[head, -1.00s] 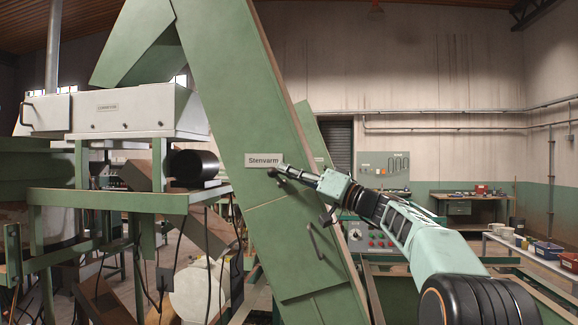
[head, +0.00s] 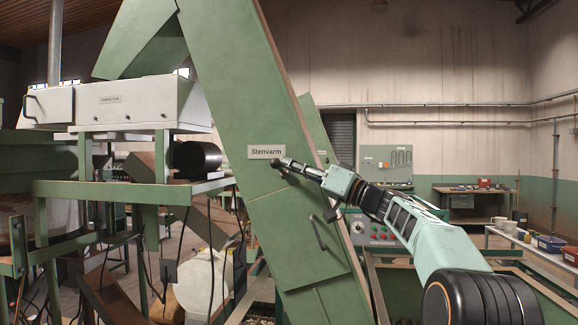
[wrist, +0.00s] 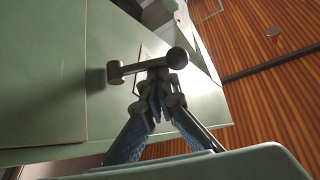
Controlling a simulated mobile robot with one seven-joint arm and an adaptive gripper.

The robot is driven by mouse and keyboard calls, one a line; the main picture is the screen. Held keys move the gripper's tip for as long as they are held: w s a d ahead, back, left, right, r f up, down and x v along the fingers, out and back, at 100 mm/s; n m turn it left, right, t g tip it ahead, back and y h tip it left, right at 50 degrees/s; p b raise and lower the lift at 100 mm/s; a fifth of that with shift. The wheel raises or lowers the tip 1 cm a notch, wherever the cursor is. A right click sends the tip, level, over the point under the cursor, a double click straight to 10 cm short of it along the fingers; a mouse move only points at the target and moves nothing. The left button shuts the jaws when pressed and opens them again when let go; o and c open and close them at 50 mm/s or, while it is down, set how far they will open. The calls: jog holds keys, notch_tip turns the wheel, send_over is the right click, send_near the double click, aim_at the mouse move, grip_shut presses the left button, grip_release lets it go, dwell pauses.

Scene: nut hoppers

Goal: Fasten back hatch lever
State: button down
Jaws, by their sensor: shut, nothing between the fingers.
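The hatch (head: 300,238) is a green panel with a bar handle, low on the sloping green housing (head: 240,100). The lever (wrist: 140,67) shows in the wrist view as a short grey bar with a round knob at its right end and a collar at its left end, standing off the green surface. My gripper (wrist: 160,76) is shut, its fingertips together against or just beside the middle of the lever; I cannot tell whether they touch. In the head view my gripper (head: 287,163) is just below the "Stenvarm" sign (head: 266,152), at the hatch's upper edge, and largely hides the lever.
A control panel with buttons (head: 372,234) stands behind my arm. A white unit (head: 130,102) on a green frame stands at the left. A workbench (head: 470,195) and a table with bins (head: 520,238) are at the right. Green rails lie below my arm.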

jog(key=shift+d+f+n+g+y, duration=0.1)
jog(key=shift+f+n+g+y, duration=0.15)
jog(key=shift+n, duration=0.35)
jog(key=shift+s+d+f+n+g+y, duration=0.1)
jog(key=shift+f+n+g+y, duration=0.2)
jog(key=shift+n+g, duration=0.45)
jog(key=shift+s+f+n+g+y, duration=0.1)
jog(key=shift+n+g+y, duration=0.4)
jog(key=shift+n, duration=0.5)
jog(key=shift+s+d+f+n+g+y, duration=0.15)
jog(key=shift+n+g+y, duration=0.1)
jog(key=shift+n+g, duration=0.55)
jog(key=shift+f, duration=0.15)
jog(key=shift+w+d+f+b, duration=0.1)
jog(key=shift+d+f+b, duration=0.15)
jog(key=shift+f, duration=0.3)
jog(key=shift+w+d+f+b, duration=0.15)
jog(key=shift+f+b, duration=0.2)
jog(key=shift+f, duration=0.2)
jog(key=shift+d+f, duration=0.1)
jog(key=shift+f, duration=0.2)
jog(key=shift+r, duration=0.1)
